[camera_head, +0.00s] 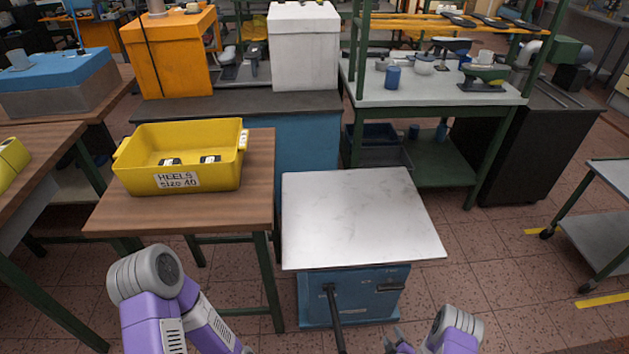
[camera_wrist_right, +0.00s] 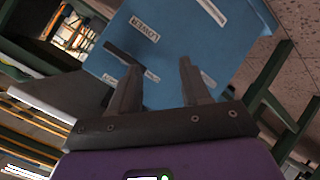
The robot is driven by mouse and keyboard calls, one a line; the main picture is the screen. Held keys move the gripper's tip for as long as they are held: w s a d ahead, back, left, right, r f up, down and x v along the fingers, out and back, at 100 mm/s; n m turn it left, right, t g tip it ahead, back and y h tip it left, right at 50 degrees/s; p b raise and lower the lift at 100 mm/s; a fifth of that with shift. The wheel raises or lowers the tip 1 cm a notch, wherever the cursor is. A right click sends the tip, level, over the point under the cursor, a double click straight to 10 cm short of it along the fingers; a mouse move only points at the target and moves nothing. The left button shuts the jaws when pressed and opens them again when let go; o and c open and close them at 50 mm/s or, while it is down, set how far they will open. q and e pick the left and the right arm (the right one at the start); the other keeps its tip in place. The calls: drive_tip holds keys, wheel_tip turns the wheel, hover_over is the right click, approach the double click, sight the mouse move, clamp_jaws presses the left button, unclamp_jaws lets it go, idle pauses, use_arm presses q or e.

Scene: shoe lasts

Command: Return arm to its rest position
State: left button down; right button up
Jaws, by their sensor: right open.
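My right arm shows at the bottom edge of the head view, with its gripper (camera_head: 393,341) low in front of the blue cabinet and mostly cut off. In the right wrist view the right gripper (camera_wrist_right: 157,78) has its two dark fingers apart, with nothing between them. Behind the fingers is a blue surface (camera_wrist_right: 180,45) with white labels. My left arm comes in at the lower left of the head view, in front of the wooden table; its gripper is outside the picture.
A yellow bin (camera_head: 130,170) labelled HEELS size 40 stands on a wooden table (camera_head: 255,190), with small items inside. A bare metal-topped blue cabinet (camera_head: 355,215) stands ahead, a dark lever on its front. A workbench (camera_head: 425,95) and a cart (camera_head: 600,230) stand right, with open floor between.

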drive_tip(key=s+a+r+m+g+y, duration=0.4)
drive_tip(key=s+a+r+m+g, duration=0.85)
drive_tip(key=s+a+r, duration=0.5)
drive_tip(key=shift+t, duration=0.55)
drive_tip(key=r+p, duration=0.2)
drive_tip(key=p, duration=0.1)
drive_tip(key=r+p, duration=0.2)
drive_tip(key=shift+s+d+p, duration=0.1)
drive_tip(key=shift+s+p, duration=0.1)
drive_tip(key=shift+p, duration=0.2)
